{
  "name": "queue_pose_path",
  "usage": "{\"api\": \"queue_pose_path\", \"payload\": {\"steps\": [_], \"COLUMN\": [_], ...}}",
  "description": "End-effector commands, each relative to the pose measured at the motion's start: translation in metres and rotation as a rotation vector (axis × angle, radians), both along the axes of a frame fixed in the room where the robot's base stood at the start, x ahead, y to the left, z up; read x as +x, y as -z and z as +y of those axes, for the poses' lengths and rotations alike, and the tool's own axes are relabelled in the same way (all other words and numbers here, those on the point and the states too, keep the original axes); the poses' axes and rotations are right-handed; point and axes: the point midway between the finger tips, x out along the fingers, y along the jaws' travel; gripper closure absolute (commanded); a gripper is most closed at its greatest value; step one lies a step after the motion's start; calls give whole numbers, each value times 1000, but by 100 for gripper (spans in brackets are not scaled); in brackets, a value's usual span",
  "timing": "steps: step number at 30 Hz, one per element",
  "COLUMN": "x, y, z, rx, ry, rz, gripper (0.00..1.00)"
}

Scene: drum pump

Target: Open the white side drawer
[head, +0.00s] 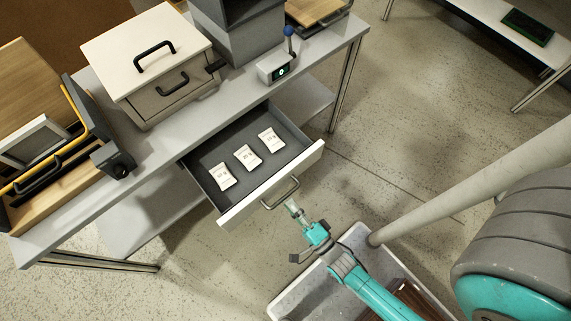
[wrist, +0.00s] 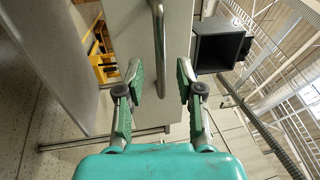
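The white side drawer (head: 275,190) is pulled well out from under the grey workbench, and its inside shows. Three white labelled packets (head: 247,157) lie in it. A metal bar handle (head: 281,193) is on its white front, and the handle also shows in the wrist view (wrist: 158,50). My gripper (head: 292,206) is just in front of the handle. In the wrist view my gripper (wrist: 160,78) has its green fingers apart, with the handle lined up between them and no finger visibly touching it.
On the workbench (head: 165,150) stand a white-lidded box (head: 150,60) with black handles, a small device with a blue-knobbed lever (head: 278,66), and a wooden case with a yellow bar (head: 75,125) at the left. Open floor lies right of the drawer.

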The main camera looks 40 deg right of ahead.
Motion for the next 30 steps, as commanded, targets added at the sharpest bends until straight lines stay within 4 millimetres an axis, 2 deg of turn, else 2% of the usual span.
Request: {"api": "queue_pose_path", "payload": {"steps": [1, 6, 12, 18, 30], "x": [-12, -44, -70, -78, -79], "y": [3, 9, 14, 15, 15], "z": [0, 0, -1, 0, 0], "rx": [0, 1, -1, 0, 0], "ry": [0, -2, 2, 1, 0], "rz": [4, 3, 2, 1, 1], "gripper": [63, 63, 63, 63, 63]}}
